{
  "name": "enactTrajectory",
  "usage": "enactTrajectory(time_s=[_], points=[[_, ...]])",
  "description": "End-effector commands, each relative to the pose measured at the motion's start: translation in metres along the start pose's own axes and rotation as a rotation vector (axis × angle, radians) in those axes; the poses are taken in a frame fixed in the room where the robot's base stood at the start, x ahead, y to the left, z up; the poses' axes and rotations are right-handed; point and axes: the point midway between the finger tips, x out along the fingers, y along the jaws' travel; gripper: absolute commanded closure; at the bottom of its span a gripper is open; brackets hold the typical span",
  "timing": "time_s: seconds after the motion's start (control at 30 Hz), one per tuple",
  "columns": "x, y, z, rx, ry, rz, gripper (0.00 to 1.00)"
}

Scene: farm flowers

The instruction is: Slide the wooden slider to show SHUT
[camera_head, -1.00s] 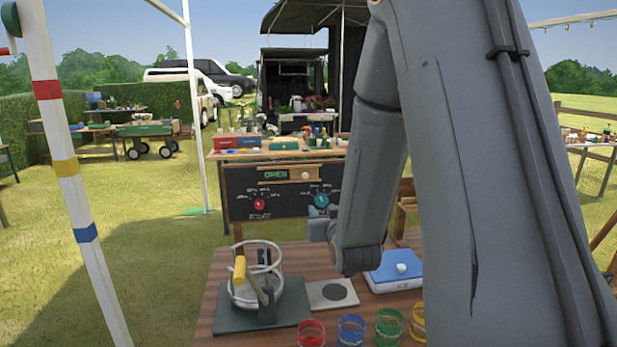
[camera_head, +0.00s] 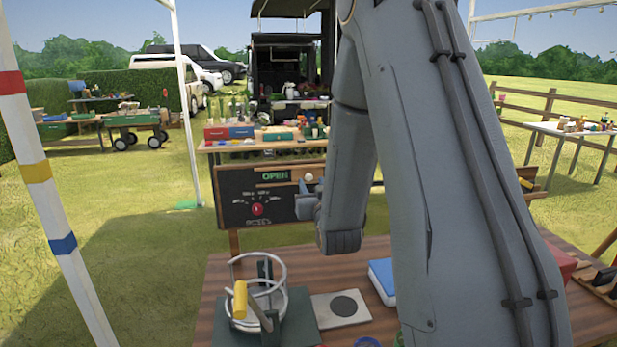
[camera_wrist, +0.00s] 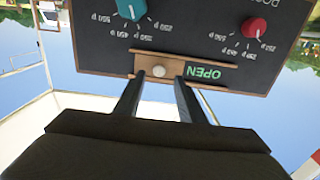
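A black board (camera_head: 232,201) stands ahead, with the green word OPEN showing in its slot. The wooden slider (camera_head: 298,175) covers the slot right of the word, with a pale round knob (camera_head: 309,178). The wrist view shows the board upside down, with the slider (camera_wrist: 174,71), its knob (camera_wrist: 158,71) and OPEN (camera_wrist: 203,73). My gripper (camera_wrist: 160,79) is open, its two dark fingers apart on either side of the knob. Whether they touch it I cannot tell. In the head view my gripper (camera_head: 309,204) is just below the knob, partly hidden by my arm.
The board also carries a red dial (camera_head: 257,209) and a teal dial (camera_wrist: 131,9). A wooden table (camera_head: 218,290) in front holds a wire ring stand (camera_head: 258,280), a grey plate (camera_head: 341,308) and a blue-topped box (camera_head: 383,277). A striped post (camera_head: 38,172) stands left.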

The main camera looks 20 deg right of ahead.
Motion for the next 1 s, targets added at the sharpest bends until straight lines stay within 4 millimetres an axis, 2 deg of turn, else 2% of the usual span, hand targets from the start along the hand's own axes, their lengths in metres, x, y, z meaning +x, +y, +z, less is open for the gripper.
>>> enactTrajectory(time_s=[0.1,0.3,0.63,0.67,0.87,1.0], points=[[0.019,0.002,-0.001,0.000,0.000,0.002,0.64],[0.039,0.001,-0.001,0.000,0.000,0.001,0.64],[0.044,-0.001,0.000,0.000,0.000,-0.002,0.64],[0.044,-0.001,0.000,0.000,0.000,-0.002,0.65],[0.044,-0.002,0.000,0.000,0.000,-0.002,0.99],[0.044,-0.002,0.000,0.000,0.000,-0.002,1.00]])
